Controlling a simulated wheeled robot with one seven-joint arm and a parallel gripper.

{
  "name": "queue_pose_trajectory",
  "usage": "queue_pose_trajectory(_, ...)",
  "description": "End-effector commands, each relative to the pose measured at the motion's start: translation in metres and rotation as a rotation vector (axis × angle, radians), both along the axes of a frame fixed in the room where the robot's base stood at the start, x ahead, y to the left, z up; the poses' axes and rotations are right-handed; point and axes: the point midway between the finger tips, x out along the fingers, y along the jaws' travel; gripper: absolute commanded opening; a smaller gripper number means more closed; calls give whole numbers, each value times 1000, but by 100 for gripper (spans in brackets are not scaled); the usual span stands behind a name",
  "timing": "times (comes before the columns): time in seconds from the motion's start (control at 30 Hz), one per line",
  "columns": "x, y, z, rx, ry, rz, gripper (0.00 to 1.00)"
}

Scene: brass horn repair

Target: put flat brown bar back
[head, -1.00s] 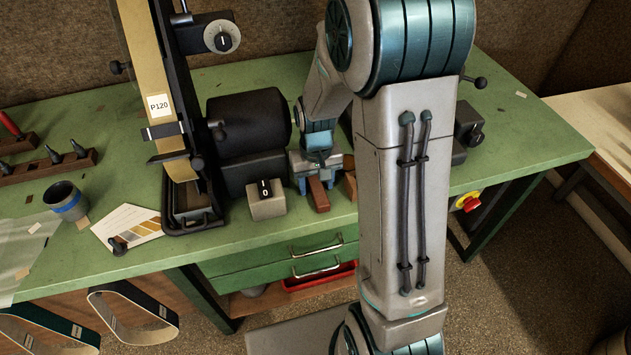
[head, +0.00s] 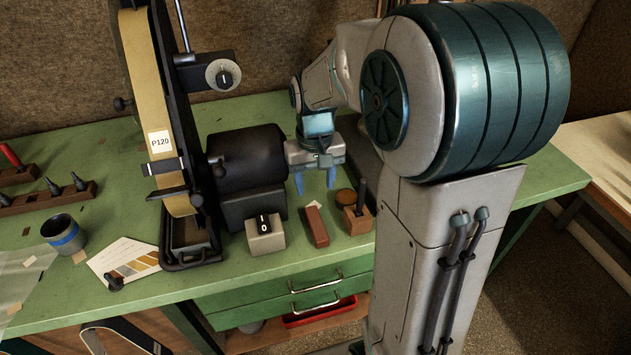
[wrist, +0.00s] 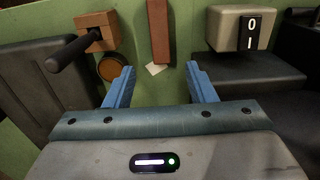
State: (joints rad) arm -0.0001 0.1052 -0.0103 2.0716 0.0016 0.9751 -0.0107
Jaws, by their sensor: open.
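The flat brown bar (head: 317,227) lies on the green bench, between the switch box and a small wooden block. In the wrist view the bar (wrist: 161,32) is beyond my fingertips, between them and towards the top edge. My gripper (head: 315,186) is above the bench behind the bar, with its blue fingers apart and empty. In the wrist view my gripper (wrist: 158,78) is open, and nothing is between the fingers.
The grey switch box (head: 265,234) stands left of the bar. The wooden block with a dark upright handle (head: 357,217) stands right, with a round brown disc (head: 346,197) behind it. The belt sander's black motor (head: 246,157) is left of my gripper.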

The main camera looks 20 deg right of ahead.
Motion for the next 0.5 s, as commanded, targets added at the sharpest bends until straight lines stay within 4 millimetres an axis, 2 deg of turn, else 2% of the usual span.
queue_pose_trajectory(0.17,-17,0,16,0,-30,1,50)
queue_pose_trajectory(0.33,-61,1,37,1,-109,3,50)
queue_pose_trajectory(0.5,-109,2,47,1,-191,5,50)
